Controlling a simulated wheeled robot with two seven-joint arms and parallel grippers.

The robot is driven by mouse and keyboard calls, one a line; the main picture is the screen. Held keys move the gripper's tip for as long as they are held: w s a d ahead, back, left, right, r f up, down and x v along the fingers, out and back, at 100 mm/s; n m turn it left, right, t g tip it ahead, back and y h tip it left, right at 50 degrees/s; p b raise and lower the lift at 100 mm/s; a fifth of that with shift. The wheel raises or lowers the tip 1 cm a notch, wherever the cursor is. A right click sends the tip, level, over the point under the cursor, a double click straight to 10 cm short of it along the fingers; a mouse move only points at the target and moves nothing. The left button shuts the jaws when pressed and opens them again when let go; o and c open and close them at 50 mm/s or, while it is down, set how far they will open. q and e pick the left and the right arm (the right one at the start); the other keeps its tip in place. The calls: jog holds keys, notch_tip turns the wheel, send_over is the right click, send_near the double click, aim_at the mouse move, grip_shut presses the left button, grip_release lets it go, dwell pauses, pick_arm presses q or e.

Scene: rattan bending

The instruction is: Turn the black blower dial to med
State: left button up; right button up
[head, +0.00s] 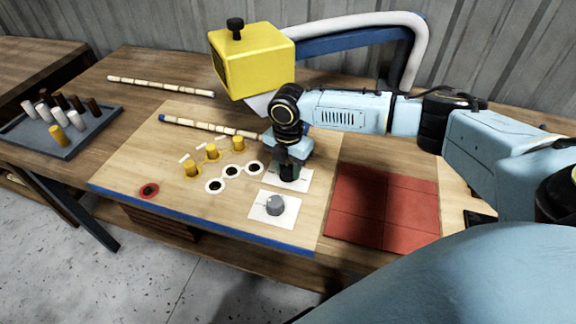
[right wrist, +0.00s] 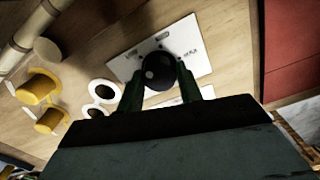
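The black blower dial (right wrist: 160,70) shows in the right wrist view as a dark round knob on a white plate (right wrist: 198,58) with small printed marks. I cannot read which mark it points to. In the head view its plate (head: 302,184) shows partly, and my right gripper hides the dial. My right gripper (head: 289,172) points down over that plate. In the right wrist view its dark green fingers (right wrist: 160,80) stand apart, one on each side of the dial, with small gaps seeming to show; contact is unclear. My left gripper is in neither view.
A grey dial (head: 275,205) on a white plate stands just in front. Several yellow pegs (head: 212,152) and white rings (head: 232,171) are to the left. A red tiled mat (head: 384,205) lies to the right. A yellow box (head: 252,62) stands behind my right gripper.

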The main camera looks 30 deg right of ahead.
jog(key=c, duration=0.4)
jog(key=shift+r+m+p, duration=0.15)
jog(key=shift+m+p, duration=0.45)
jog(key=shift+p, duration=0.4)
jog(key=shift+c, duration=0.2)
jog(key=m+p, duration=0.5)
jog(key=p, duration=0.1)
jog(key=m+p, duration=0.3)
jog(key=shift+m+p, duration=0.8)
jog(key=shift+m, duration=0.5)
jog(key=o, duration=1)
